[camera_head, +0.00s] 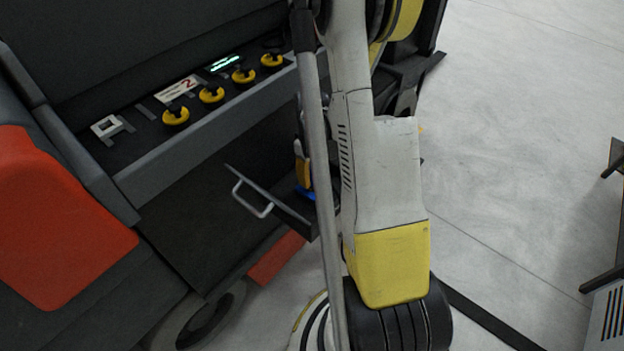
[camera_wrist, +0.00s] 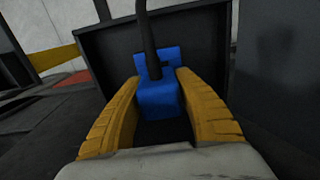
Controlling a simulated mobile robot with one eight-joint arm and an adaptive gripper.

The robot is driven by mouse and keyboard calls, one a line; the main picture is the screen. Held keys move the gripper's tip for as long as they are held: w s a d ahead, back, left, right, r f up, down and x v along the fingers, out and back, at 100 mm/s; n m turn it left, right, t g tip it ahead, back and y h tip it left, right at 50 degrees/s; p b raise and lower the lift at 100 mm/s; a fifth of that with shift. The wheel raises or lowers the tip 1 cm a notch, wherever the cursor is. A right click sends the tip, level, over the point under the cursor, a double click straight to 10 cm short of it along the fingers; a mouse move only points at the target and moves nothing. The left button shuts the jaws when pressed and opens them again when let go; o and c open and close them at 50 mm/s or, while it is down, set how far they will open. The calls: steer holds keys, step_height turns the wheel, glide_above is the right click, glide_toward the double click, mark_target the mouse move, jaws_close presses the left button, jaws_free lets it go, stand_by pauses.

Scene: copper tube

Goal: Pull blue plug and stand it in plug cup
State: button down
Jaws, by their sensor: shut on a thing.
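The blue plug (camera_wrist: 158,98) is between the yellow fingers of my gripper (camera_wrist: 158,80) in the wrist view, and the fingers are shut on it. A dark cable (camera_wrist: 145,35) rises from it. More blue (camera_wrist: 170,55) shows just behind, against a dark panel; I cannot tell whether it is the plug's own back or a separate part. In the head view a bit of blue (camera_head: 304,193) shows below my gripper (camera_head: 303,178), mostly hidden by my arm. I cannot make out the plug cup in either view.
A dark open drawer or flap with a metal handle (camera_head: 252,198) is left of my gripper. A console with several yellow knobs (camera_head: 212,94) stands behind. A red panel (camera_head: 60,220) is at the left. The pale floor (camera_head: 510,130) at the right is mostly clear.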

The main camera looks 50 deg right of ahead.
steer(key=shift+r+p, duration=0.8)
steer(key=shift+r, duration=0.65)
